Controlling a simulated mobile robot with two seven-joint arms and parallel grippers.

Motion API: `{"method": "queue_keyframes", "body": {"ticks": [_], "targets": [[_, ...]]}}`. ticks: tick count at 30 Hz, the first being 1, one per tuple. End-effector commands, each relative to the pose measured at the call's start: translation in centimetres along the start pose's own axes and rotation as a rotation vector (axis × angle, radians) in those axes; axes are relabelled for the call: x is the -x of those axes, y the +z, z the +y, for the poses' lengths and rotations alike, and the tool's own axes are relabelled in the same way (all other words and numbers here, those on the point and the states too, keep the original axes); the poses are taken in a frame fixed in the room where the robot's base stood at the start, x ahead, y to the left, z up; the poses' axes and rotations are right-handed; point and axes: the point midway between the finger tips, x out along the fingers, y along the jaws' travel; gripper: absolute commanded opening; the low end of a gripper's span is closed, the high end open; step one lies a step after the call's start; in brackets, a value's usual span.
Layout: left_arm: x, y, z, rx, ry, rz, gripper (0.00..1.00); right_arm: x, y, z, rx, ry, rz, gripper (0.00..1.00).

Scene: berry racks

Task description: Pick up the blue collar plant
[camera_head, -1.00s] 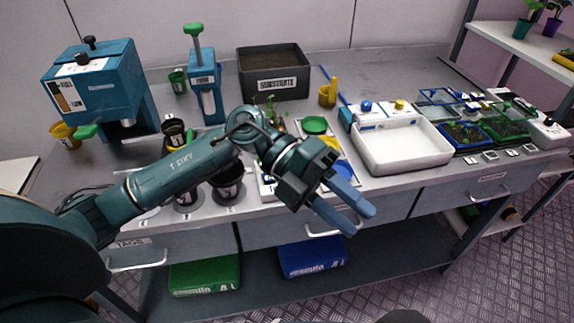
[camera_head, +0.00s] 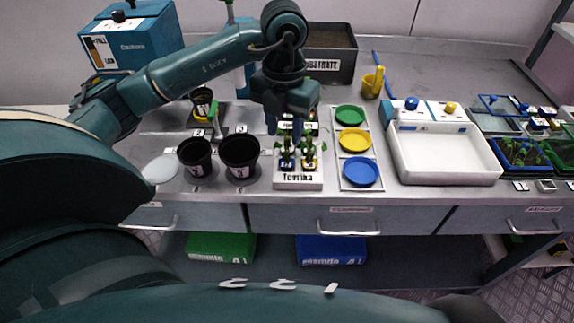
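A small white tray (camera_head: 298,182) on the bench holds seedlings with coloured collars. The blue collar plant (camera_head: 287,163) stands upright in its front left place, with green leaves above the collar. A yellow collar plant (camera_head: 309,162) stands close beside it on the right. My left gripper (camera_head: 284,130) points down above and just behind the blue collar plant. Its two fingers are apart and nothing shows between them. The gripper and arm hide part of the tray's back. My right gripper is not in view.
Two black pots (camera_head: 239,157) stand left of the tray. Green, yellow and blue dishes (camera_head: 360,172) lie to its right, then a white basin (camera_head: 447,158). A dark substrate box (camera_head: 330,64) stands behind. A teal machine (camera_head: 130,40) is at the back left.

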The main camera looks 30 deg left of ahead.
Motion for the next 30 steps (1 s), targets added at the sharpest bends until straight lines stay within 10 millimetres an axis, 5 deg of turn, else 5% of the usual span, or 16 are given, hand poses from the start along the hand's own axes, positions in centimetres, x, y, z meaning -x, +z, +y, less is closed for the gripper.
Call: {"method": "queue_keyframes", "body": {"ticks": [15,23,30], "targets": [[-5.6,0.4,-0.2,-0.002,-0.002,0.001,0.38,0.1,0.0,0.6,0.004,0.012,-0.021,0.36],[-5.9,0.4,-0.2,-0.002,-0.002,0.000,0.38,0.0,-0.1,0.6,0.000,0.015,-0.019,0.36],[-5.9,0.4,-0.2,-0.002,-0.002,0.000,0.19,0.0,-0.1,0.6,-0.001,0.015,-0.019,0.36]]}}
